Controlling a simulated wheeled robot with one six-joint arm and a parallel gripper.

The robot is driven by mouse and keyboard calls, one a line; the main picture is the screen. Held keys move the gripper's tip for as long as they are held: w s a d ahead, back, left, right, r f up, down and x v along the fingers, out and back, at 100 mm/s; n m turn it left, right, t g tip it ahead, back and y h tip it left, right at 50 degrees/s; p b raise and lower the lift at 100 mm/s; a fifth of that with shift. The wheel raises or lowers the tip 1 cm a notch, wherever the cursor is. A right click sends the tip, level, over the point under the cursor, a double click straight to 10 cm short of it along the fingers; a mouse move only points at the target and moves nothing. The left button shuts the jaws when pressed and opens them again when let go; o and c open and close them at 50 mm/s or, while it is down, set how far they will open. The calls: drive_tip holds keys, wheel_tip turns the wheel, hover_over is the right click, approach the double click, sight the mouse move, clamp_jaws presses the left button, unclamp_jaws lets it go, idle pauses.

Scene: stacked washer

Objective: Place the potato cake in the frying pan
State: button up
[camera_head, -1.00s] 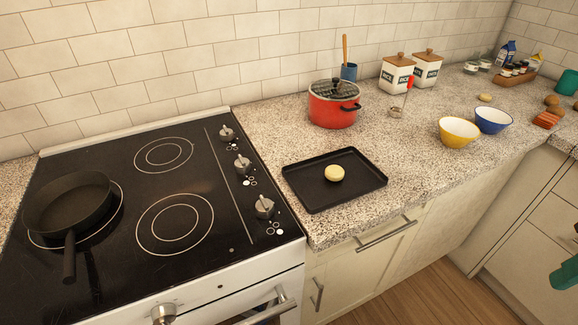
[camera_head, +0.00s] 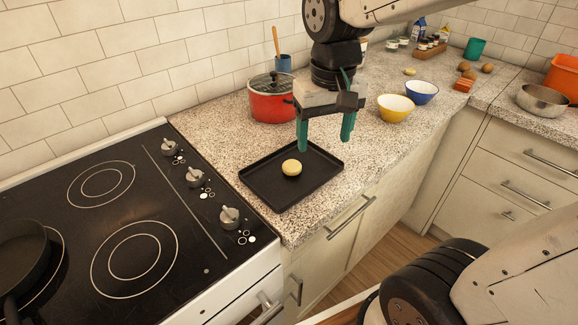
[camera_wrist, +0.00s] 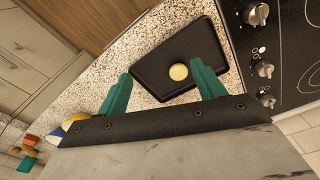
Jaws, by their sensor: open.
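The potato cake (camera_head: 292,167) is a small round pale-yellow disc lying on a black tray (camera_head: 262,197) on the counter. It also shows in the wrist view (camera_wrist: 178,72), ahead of and between the fingers. The black frying pan (camera_head: 22,262) sits on the stove's left burner, cut off by the left edge of the head view. My gripper (camera_head: 325,142) has two green fingers, spread apart and empty. It is above the tray's back right side, up and to the right of the cake. The wrist view shows the gripper (camera_wrist: 162,88) facing the tray.
The black stove (camera_head: 110,225) with knobs is left of the tray. A red pot (camera_head: 270,105) stands behind the tray. Yellow (camera_head: 395,110) and blue (camera_head: 422,93) bowls stand to the right. A metal bowl (camera_head: 543,101) is at far right.

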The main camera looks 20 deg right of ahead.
hover_over(292, 164)
drive_tip(key=shift+m+g, duration=0.3)
wheel_tip(292, 164, down, 6)
drive_tip(key=shift+s+r, duration=0.1)
wheel_tip(292, 164, down, 8)
drive_tip(key=shift+f, duration=0.1)
drive_tip(key=c, duration=1.1)
drive_tip(key=shift+c, duration=0.2)
